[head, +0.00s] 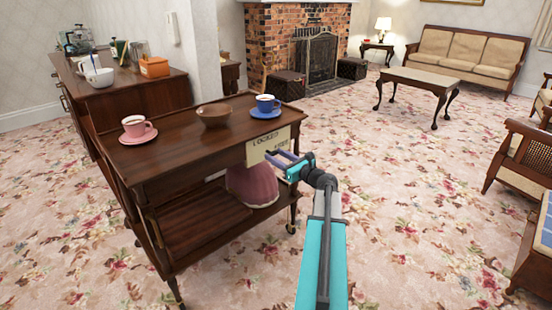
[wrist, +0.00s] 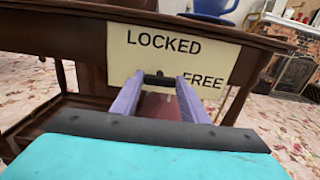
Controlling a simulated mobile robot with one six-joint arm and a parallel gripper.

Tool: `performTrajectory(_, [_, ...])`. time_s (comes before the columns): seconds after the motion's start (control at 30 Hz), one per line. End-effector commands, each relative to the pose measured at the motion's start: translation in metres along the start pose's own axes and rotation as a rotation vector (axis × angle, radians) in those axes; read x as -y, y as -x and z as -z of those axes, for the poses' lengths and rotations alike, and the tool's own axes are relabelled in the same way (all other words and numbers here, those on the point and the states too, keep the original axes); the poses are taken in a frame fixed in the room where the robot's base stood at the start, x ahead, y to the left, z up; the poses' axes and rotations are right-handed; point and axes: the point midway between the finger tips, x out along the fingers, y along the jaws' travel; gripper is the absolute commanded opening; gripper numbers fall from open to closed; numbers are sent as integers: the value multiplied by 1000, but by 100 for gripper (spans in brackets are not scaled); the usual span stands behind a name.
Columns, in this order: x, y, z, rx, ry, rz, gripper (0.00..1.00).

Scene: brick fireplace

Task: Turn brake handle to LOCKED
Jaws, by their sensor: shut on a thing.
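A cream sign (head: 262,145) with the words LOCKED and FREE is fixed to the end of a dark wooden trolley (head: 180,160). In the wrist view the sign (wrist: 140,60) has LOCKED at upper centre and FREE lower right. The brake handle (wrist: 158,77) shows as a small dark piece in front of the sign, below LOCKED and left of FREE. My gripper (head: 270,156) reaches the sign from the right; its two purple fingers are shut on the handle in the wrist view (wrist: 161,84). Most of the handle is hidden, and its exact direction is unclear.
The trolley top carries a pink cup (head: 135,126), a brown bowl (head: 214,115) and a blue cup (head: 266,103). A pink dome-shaped thing (head: 252,186) stands on the lower shelf, behind the sign. Open carpet (head: 420,200) lies to the right.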

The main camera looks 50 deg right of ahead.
Motion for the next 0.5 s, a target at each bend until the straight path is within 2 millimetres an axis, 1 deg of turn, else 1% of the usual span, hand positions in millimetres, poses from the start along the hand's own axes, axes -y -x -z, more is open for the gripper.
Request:
performTrajectory(0.03, [4,-1,-1,2,8,7,18])
performTrajectory(0.27, [3,-2,0,2,95,4,18])
performTrajectory(0.5, [1,-2,0,2,265,2,18])
